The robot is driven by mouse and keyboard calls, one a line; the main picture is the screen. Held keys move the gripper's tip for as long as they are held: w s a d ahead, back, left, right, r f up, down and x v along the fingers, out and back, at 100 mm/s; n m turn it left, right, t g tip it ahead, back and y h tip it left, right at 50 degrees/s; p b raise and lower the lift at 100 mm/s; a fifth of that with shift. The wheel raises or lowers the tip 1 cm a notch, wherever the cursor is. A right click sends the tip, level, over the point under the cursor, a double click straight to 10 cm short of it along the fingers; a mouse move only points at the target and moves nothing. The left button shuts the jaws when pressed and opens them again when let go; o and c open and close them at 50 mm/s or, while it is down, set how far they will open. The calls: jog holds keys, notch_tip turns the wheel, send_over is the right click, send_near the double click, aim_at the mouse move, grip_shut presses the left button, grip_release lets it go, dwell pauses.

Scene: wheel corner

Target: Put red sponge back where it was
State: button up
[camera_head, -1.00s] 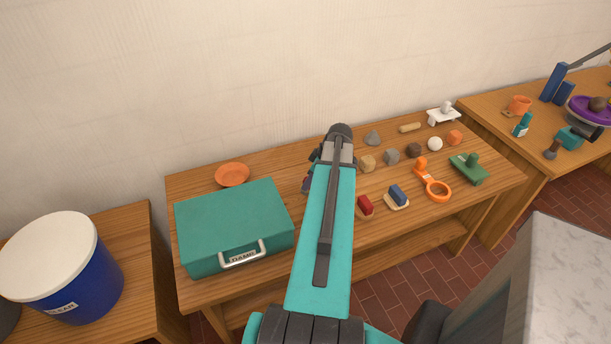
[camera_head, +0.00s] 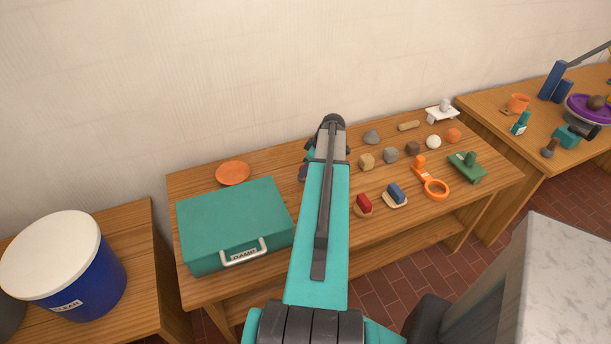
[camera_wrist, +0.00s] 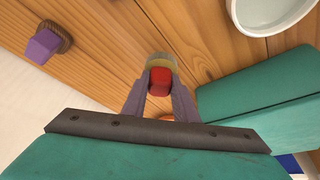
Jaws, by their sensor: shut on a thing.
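The red sponge (camera_wrist: 160,80), a red block on a yellowish-grey base, is between the fingers of my gripper (camera_wrist: 160,76) in the wrist view. The gripper is shut on it, above the wooden table (camera_wrist: 115,55). Whether its base touches the wood I cannot tell. In the head view my arm hides the sponge and the fingertips. A similar dark red block on a tan base (camera_head: 364,204) stands right of my arm, beside a blue block on a pale base (camera_head: 396,194).
A teal case (camera_head: 235,220) and an orange plate (camera_head: 233,173) lie left of my arm. The wrist view shows a purple block on a brown base (camera_wrist: 43,46) and a white bowl (camera_wrist: 265,12). Several small objects crowd the table's right half. A blue bucket (camera_head: 95,285) stands left.

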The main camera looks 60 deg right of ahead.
jog(key=shift+f, duration=0.1)
jog(key=shift+f+p, duration=0.8)
jog(key=shift+f, duration=0.85)
jog(key=shift+f, duration=0.15)
jog(key=o, duration=1)
jog(key=shift+c, duration=0.2)
jog(key=shift+r, duration=0.25)
jog(key=b+v, duration=0.3)
jog(key=v, duration=0.8)
jog(key=shift+s+r+b, duration=0.15)
jog(key=shift+r+b, duration=0.25)
jog(key=shift+r, duration=0.1)
